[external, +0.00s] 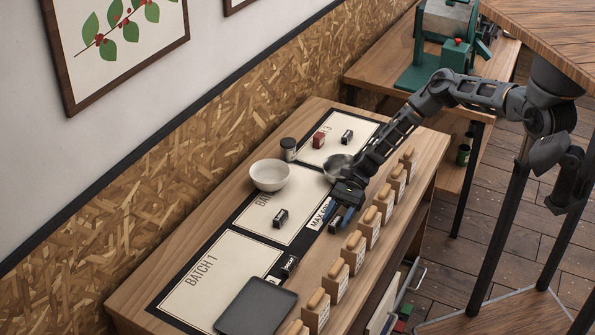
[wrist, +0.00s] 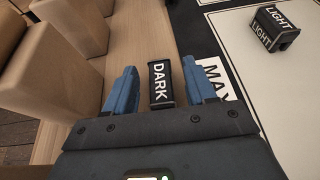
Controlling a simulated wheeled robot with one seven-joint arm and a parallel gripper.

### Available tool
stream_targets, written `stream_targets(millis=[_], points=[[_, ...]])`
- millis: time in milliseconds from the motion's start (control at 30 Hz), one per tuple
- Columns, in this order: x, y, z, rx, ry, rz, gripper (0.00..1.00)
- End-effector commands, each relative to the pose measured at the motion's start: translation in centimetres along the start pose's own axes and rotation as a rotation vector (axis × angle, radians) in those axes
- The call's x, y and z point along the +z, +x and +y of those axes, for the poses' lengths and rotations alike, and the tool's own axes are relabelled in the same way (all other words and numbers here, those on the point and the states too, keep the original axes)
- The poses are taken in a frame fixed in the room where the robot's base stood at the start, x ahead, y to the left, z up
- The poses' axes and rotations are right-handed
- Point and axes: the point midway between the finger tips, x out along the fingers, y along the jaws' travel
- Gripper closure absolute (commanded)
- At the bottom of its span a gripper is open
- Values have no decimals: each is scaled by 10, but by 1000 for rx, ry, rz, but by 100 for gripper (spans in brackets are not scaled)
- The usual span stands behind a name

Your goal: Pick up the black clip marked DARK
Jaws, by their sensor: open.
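The black clip marked DARK (wrist: 161,82) lies on the wooden bench top in the wrist view, its white letters facing up. My gripper (wrist: 170,69) is open, with one blue finger on each side of the clip.
A black LIGHT clip (wrist: 275,28) sits on the pale mat to the right. Wood-topped sample blocks (external: 354,252) line the bench edge close to my gripper. A white bowl (external: 270,175), a metal bowl (external: 337,166) and a dark tray (external: 256,308) are also on the bench.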

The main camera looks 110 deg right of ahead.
Motion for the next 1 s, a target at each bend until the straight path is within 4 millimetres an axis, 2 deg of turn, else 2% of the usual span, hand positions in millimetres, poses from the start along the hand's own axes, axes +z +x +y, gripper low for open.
stream_targets(millis=[100, 200, 467, 1000], points=[[1, 17, 1, 2, 1, 0, 45], [0, 25, 0, 1, 1, 0, 45], [-1, 27, 0, 0, 1, -1, 45], [-1, 27, 0, 0, 1, -1, 95]])
